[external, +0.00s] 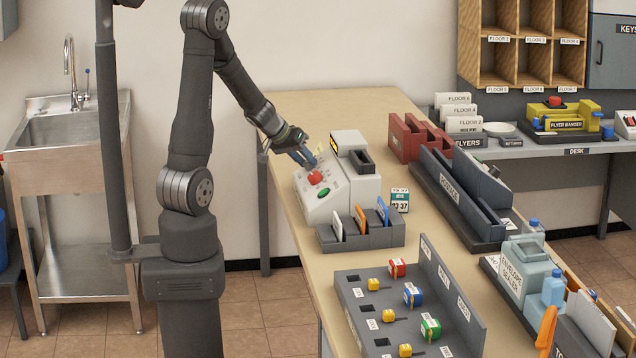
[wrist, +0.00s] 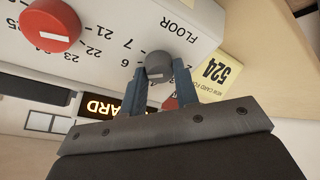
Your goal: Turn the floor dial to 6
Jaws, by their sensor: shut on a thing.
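The floor dial (wrist: 158,62) is a small dark grey knob on a white panel under the word FLOOR, which reads upside down in the wrist view. A short white mark shows on its face. Some printed digits around it show, including a 7 and a 6; the rest are hidden. I cannot tell exactly which digit the mark points at. My gripper (wrist: 160,70) is shut on the dial, one blue-grey finger on each side. In the external view my gripper (external: 306,158) reaches down to the white machine (external: 322,208), hiding the dial.
A red knob (wrist: 52,25) with numbers in the twenties sits beside the dial. A yellow card reading 524 (wrist: 220,72) is close to my right finger. A green button (external: 324,192) is on the panel. A grey card rack (external: 375,237) stands in front of the machine.

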